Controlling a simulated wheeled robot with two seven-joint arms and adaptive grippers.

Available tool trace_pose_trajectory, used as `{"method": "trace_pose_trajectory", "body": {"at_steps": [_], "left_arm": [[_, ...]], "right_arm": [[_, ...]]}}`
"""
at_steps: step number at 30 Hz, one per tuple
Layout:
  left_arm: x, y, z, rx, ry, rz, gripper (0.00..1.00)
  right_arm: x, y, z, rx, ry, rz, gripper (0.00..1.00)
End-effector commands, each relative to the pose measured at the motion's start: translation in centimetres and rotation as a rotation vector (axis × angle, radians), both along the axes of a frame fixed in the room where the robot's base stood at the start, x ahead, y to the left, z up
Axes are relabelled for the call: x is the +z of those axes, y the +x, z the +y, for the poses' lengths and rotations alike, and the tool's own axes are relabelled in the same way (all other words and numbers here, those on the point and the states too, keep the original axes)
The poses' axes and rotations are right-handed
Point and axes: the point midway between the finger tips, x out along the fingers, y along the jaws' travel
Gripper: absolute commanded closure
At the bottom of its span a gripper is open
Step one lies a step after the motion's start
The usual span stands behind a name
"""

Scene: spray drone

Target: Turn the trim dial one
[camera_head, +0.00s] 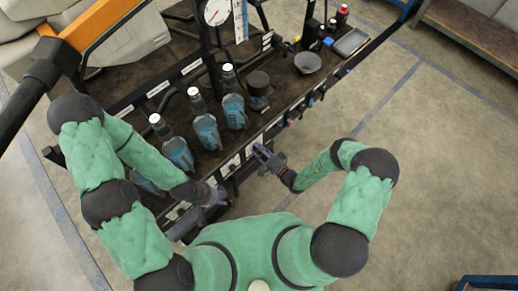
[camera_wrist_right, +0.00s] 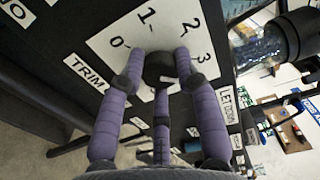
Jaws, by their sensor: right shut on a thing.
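The trim dial (camera_wrist_right: 160,68) is a dark round knob on a white plate (camera_wrist_right: 122,38) marked 0, 1, 2, 3, beside a label reading TRIM (camera_wrist_right: 86,73). The purple fingers of my right gripper (camera_wrist_right: 162,76) close around the knob from its sides in the right wrist view. I cannot tell which number the dial points to. In the head view my right gripper (camera_head: 262,154) is at the front panel of the dark bench, hiding the dial. My left gripper (camera_head: 213,194) is at the bench's front edge further left; its fingers are too small to read.
Several bottles of blue liquid (camera_head: 206,130) stand along the dark bench (camera_head: 290,88). A dark jar (camera_head: 258,85), a grey bowl (camera_head: 307,62) and a tray (camera_head: 351,42) stand further right. A gauge (camera_head: 216,12) is at the back. The floor (camera_head: 440,140) to the right is clear.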

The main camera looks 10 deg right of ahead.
Motion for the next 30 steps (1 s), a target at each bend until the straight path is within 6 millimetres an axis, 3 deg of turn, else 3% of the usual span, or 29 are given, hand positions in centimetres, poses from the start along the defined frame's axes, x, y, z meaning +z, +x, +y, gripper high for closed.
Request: {"method": "trace_pose_trajectory", "body": {"at_steps": [12,30], "left_arm": [[0.69,0.00,0.00,0.000,0.000,0.000,0.60],[0.78,0.00,0.00,0.000,0.000,0.000,0.60]], "right_arm": [[0.14,0.28,-0.40,-0.008,-0.195,-0.130,1.00],[0.20,0.32,-0.42,-0.007,-0.234,-0.158,1.00]]}}
